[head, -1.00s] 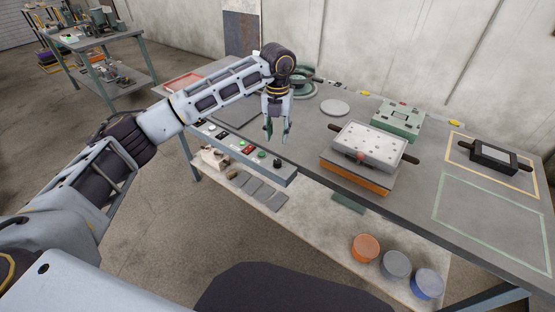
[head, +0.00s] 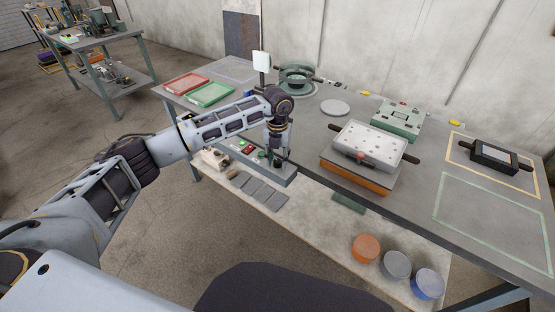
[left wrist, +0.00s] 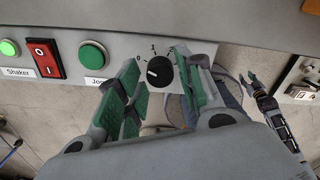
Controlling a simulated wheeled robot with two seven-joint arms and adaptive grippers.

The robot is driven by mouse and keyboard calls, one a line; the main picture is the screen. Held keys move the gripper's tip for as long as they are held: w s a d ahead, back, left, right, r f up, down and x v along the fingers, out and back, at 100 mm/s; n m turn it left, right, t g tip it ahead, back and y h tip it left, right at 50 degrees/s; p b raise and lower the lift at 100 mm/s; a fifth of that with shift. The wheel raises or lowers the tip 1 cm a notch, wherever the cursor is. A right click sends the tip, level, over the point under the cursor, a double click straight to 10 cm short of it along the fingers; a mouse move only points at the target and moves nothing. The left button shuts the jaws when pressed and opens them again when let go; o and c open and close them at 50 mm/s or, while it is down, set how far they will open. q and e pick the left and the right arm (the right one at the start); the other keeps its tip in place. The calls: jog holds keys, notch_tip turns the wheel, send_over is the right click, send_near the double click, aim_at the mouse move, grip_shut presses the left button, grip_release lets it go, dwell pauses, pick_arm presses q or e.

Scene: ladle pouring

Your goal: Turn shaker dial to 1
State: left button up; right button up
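The shaker dial (left wrist: 159,70) is a round black knob on the grey control panel (left wrist: 120,44). Labels 0 and 1 stand by its upper left edge, and a small white mark is on its lower left. My left gripper (left wrist: 161,78) is open, its green-padded fingers on either side of the dial; I cannot tell if they touch it. In the head view my left gripper (head: 277,160) points down at the right end of the panel and mostly hides the dial. My right gripper (left wrist: 248,79) shows small at the right of the left wrist view, its fingers apart.
Left of the dial are a green button (left wrist: 93,58), a red rocker switch (left wrist: 45,58) and a green lamp (left wrist: 8,48) labelled Shaker. On the table are a red tray (head: 186,86), a green tray (head: 209,95) and a white-topped plate device (head: 370,143). Coloured tubs sit below.

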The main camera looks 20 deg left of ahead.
pick_arm(q)
jog(key=shift+f, duration=0.25)
jog(key=shift+c, duration=0.2)
jog(key=c, duration=0.7)
jog(key=shift+c, duration=0.2)
